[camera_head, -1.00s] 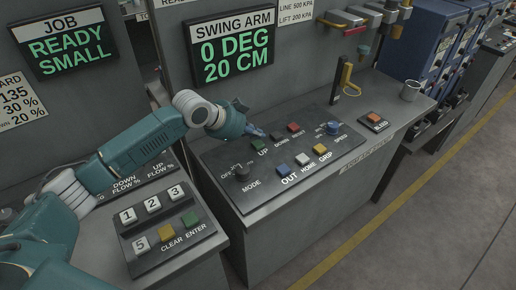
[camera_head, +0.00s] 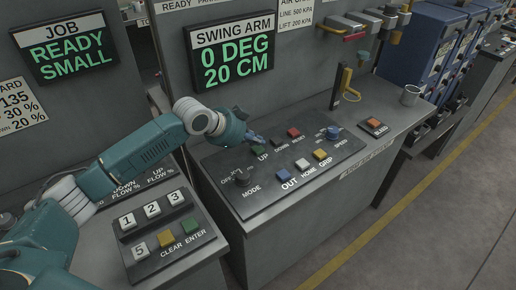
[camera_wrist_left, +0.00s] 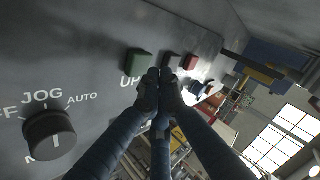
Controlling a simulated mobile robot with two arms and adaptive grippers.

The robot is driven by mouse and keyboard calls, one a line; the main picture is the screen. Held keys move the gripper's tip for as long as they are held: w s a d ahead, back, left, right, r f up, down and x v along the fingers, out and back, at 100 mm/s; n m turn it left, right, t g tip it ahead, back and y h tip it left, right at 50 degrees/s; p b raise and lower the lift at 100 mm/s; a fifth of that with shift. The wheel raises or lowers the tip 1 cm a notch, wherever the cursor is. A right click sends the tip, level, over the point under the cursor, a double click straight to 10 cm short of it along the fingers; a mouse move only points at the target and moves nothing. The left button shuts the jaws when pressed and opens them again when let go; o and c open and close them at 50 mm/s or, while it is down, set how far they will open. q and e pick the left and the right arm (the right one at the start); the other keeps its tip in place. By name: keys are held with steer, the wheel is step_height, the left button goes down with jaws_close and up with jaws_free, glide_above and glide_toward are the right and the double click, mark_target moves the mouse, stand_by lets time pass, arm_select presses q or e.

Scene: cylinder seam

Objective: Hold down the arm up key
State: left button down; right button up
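The control panel (camera_head: 215,165) lies on the grey bench under the SWING ARM display (camera_head: 230,52), which reads 0 DEG and 20 CM. The green UP key (camera_head: 257,151) is at its back left; it also shows in the wrist view (camera_wrist_left: 139,62). My left gripper (camera_head: 257,138) is over the panel just behind the UP key. In the wrist view its dark fingertips (camera_wrist_left: 161,78) are together with nothing between them, just beside the UP key. I cannot tell whether they touch it. My right gripper is not in view.
The dark DOWN key (camera_head: 281,144) and red RESET key (camera_head: 293,132) sit right of UP. The MODE knob (camera_head: 242,177) is in front left. Blue OUT (camera_head: 283,174), white HOME (camera_head: 302,164) and yellow GRIP (camera_head: 320,154) keys line the front. A keypad (camera_head: 166,225) is at left.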

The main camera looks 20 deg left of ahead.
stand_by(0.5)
arm_select(q)
steer(key=shift+f, duration=0.4)
steer(key=shift+f, duration=0.5)
stand_by(0.5)
stand_by(1.9)
stand_by(1.5)
stand_by(2.0)
steer(key=shift+r+p, duration=0.85)
steer(key=shift+r, duration=0.05)
